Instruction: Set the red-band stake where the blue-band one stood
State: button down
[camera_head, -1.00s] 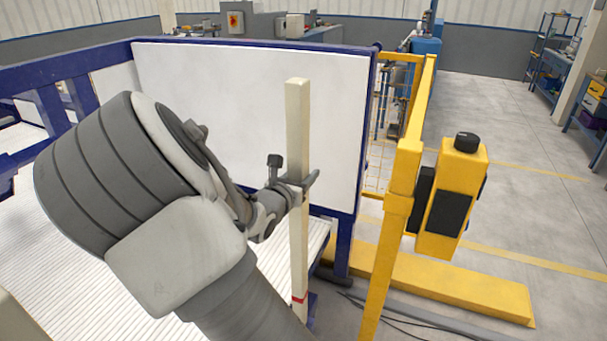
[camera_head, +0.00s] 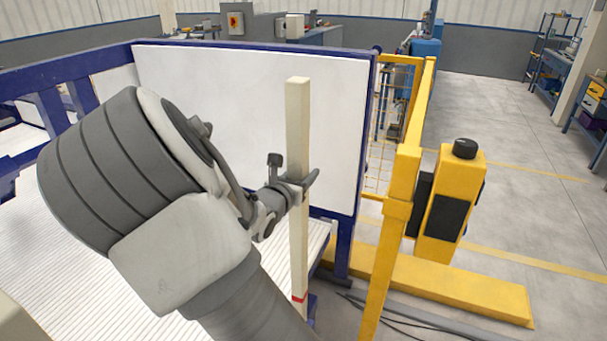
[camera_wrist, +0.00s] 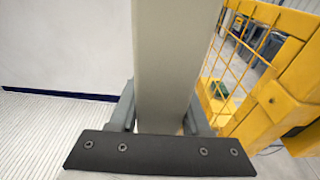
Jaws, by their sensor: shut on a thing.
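The red-band stake (camera_head: 298,135) is a long, pale, square post standing about upright in the head view, with a red band near its low end. My gripper (camera_head: 301,187) is shut on it around mid-length. In the wrist view the stake (camera_wrist: 165,60) rises between the two fingers of my gripper (camera_wrist: 165,120). The stake's bottom end is out of sight near my arm and a dark blue part, so I cannot tell whether it rests on anything. No blue-band stake shows.
A white panel (camera_head: 240,120) in a blue frame stands behind the stake. A yellow post (camera_head: 400,180) with mesh fencing and a yellow box unit (camera_head: 450,205) stand to the right. A white ribbed surface (camera_head: 60,270) lies at left. Grey floor is open at far right.

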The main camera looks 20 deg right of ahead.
aim_at(304, 93)
jog(key=shift+r+p, duration=2.8)
jog(key=shift+r, duration=1.05)
notch_tip(304, 93, up, 9)
jog(key=p, duration=0.7)
jog(key=shift+p, duration=0.35)
jog(key=shift+r+p, duration=0.7)
jog(key=shift+r, duration=0.7)
